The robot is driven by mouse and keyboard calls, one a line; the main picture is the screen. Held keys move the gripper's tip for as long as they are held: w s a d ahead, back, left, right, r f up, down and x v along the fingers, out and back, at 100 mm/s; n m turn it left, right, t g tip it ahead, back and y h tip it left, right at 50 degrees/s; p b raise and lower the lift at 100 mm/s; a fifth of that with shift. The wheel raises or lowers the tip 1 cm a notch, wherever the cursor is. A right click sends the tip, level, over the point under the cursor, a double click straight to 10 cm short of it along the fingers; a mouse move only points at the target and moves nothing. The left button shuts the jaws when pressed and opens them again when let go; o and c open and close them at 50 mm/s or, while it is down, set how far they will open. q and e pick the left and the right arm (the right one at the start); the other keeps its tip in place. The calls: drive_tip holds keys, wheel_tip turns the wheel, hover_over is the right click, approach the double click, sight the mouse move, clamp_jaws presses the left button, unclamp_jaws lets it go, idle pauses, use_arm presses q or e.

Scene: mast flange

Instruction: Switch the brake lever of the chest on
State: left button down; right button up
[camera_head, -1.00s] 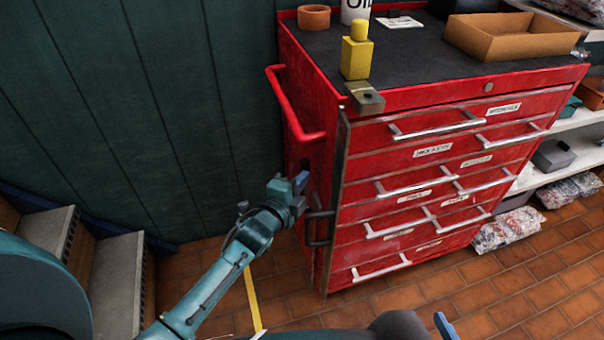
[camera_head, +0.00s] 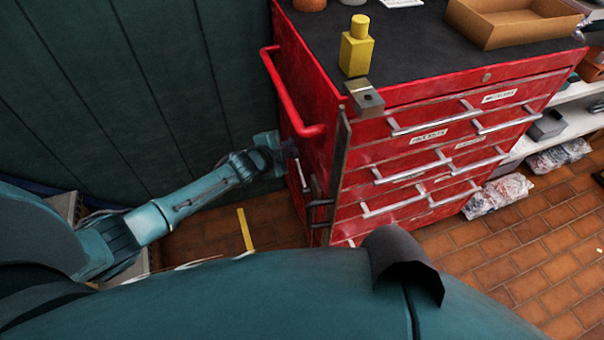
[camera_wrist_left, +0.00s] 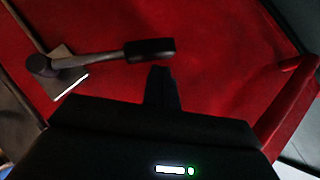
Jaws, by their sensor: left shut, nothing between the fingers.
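The red chest (camera_head: 310,105) stands right of my left arm, its side panel facing the arm. In the left wrist view the brake lever (camera_wrist_left: 110,58) is a dark arm with a round pivot at the left and a thick black grip at its right end. It lies nearly level across the red panel. My left gripper (camera_head: 286,150) is beside the chest's side, below the red side handle. Its shut, empty fingers (camera_wrist_left: 162,82) are just below the lever's grip in the wrist view; I cannot tell whether they touch it. My right gripper is not in view.
The red side handle (camera_head: 284,90) juts out above my left gripper. A yellow bottle (camera_head: 356,47) and a cardboard tray (camera_head: 510,22) stand on the chest. A dark green wall (camera_head: 150,90) is behind my arm. My body covers the lower foreground.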

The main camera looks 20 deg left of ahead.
use_arm(q)
drive_tip(key=shift+w+a+f+b, duration=0.25)
drive_tip(key=shift+w+f+b, duration=0.05)
drive_tip(key=shift+w, duration=0.05)
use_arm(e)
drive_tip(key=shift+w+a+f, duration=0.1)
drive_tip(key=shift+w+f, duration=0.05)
use_arm(q)
drive_tip(key=shift+a, duration=0.1)
